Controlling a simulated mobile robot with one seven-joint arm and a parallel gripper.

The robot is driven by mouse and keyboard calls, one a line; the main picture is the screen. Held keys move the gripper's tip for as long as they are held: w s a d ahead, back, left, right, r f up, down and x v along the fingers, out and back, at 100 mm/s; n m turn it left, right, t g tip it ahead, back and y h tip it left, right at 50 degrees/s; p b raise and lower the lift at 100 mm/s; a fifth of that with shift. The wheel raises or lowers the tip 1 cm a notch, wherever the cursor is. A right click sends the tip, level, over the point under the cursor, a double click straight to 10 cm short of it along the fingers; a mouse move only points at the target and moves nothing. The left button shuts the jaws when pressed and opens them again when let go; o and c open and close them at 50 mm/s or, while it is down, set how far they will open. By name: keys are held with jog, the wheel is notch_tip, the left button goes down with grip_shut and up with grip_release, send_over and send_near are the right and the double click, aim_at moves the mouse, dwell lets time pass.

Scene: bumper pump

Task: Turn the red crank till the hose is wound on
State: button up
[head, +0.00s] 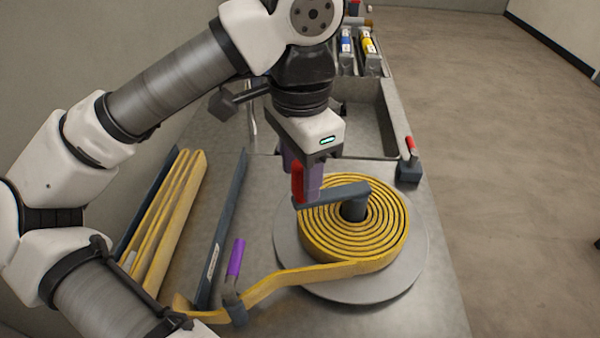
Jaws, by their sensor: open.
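The red crank handle (298,182) stands upright at the left end of a dark crank arm (335,195). The arm joins a dark hub at the middle of the reel. The yellow hose (375,245) lies in a coil of several turns on the round grey plate (420,275). Its loose end runs left past the purple-handled lever to folded lengths (175,220) at the left. My gripper (303,185) points down at the red handle, with its purplish fingers open beside it. The gripper partly covers the handle, so I cannot tell whether they touch.
A purple-handled lever (236,258) stands by the hose, left of the reel. A dark upright divider (222,235) runs beside the folded hose. A small red-topped block (409,165) sits at the counter's right edge. Behind are a sink basin (365,125) and blue and yellow items.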

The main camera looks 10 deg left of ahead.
notch_tip(320, 180, up, 11)
jog(key=p, duration=0.3)
jog(key=shift+p, duration=0.3)
jog(key=shift+r+p, duration=0.7)
jog(key=shift+p, duration=0.1)
